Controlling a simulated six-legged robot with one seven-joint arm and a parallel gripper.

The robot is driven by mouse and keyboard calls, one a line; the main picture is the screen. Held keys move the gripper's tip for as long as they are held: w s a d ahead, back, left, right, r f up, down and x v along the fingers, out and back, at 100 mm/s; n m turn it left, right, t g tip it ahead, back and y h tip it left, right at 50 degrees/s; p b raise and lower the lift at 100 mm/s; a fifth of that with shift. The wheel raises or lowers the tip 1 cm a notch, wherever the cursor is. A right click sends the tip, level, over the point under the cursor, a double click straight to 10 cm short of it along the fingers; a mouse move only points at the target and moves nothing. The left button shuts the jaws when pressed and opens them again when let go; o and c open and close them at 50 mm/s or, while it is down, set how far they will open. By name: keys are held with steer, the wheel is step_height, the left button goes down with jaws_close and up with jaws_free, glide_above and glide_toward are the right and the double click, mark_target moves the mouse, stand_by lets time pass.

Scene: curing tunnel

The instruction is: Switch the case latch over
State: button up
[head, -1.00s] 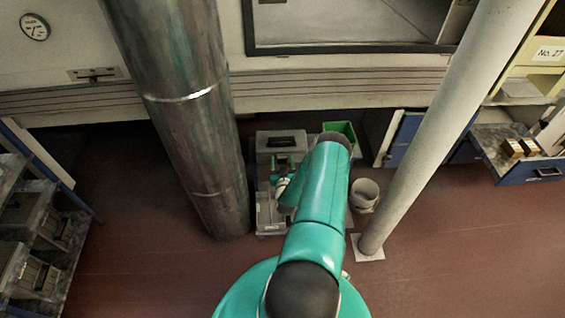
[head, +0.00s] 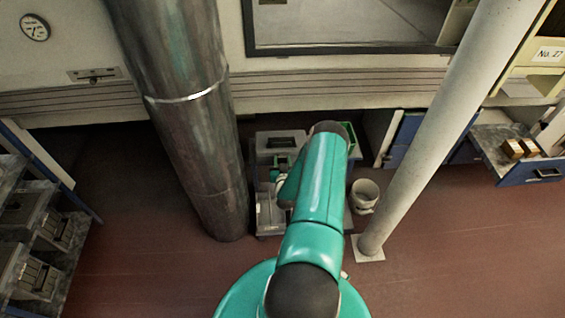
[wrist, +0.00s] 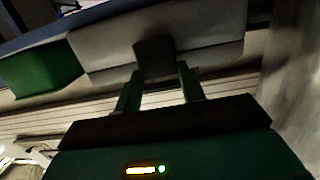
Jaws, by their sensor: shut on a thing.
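In the wrist view the case (wrist: 215,38) crosses the top as a pale grey body. A dark block, which looks like the latch (wrist: 155,52), sticks out from it. My gripper (wrist: 160,76) has its two green fingers at either side of this block and is shut on it. The contact itself is dim and hard to see. In the head view my arm mostly hides the gripper, and the latch cannot be made out.
A green bin (wrist: 45,68) sits beside the case. A pale bucket (head: 364,194) stands right of my arm. A thick metal pillar (head: 185,120) is close on the left, a thin white pillar (head: 425,130) on the right. Red floor is open in front.

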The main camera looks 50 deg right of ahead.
steer(key=o, duration=1)
steer(key=v, duration=1.4)
